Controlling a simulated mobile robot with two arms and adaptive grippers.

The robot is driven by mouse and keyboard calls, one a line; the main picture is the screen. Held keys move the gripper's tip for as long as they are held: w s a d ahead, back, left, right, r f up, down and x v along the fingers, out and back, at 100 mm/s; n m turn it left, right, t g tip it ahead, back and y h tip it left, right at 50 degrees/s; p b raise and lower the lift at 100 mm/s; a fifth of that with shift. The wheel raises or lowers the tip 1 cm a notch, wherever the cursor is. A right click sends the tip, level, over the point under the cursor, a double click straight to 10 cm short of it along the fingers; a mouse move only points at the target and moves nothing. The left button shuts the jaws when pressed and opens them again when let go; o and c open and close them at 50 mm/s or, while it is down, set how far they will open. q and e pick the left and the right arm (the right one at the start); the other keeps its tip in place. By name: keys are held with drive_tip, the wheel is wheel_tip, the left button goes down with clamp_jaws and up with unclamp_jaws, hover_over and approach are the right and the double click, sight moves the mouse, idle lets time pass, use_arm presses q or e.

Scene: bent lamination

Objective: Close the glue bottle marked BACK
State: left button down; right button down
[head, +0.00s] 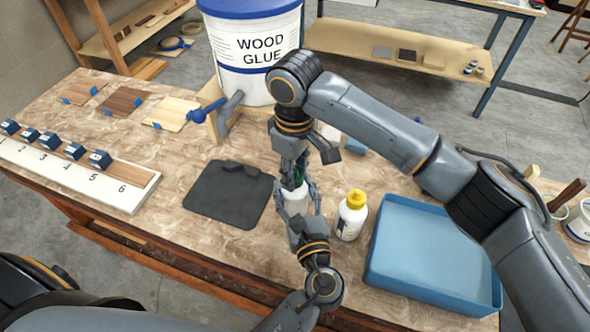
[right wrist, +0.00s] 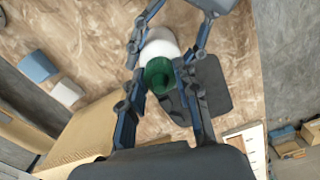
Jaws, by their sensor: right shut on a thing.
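A white glue bottle (head: 296,199) stands upright between the fingers of my left gripper (head: 298,200), near the middle of the bench. The bottle also shows in the right wrist view (right wrist: 160,48). My left gripper appears shut on its body. My right gripper (head: 294,172) points down from above and is shut on a green cap (head: 300,172). In the right wrist view the cap (right wrist: 158,75) is between the fingertips, in line with the bottle top. I cannot tell whether it is seated. The bottle's marking is hidden.
A yellow-capped bottle (head: 352,215) stands just right of my left gripper, beside a blue tray (head: 435,290). A dark mat (head: 228,193) lies to the left. The big wood glue bucket (head: 255,55) is behind. A numbered rack (head: 75,180) is at far left.

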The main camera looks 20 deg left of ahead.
drive_tip(key=m, duration=0.5)
drive_tip(key=c, duration=0.9)
unclamp_jaws()
wheel_tip(320, 180, up, 12)
use_arm(q)
drive_tip(key=shift+c, duration=2.1)
unclamp_jaws()
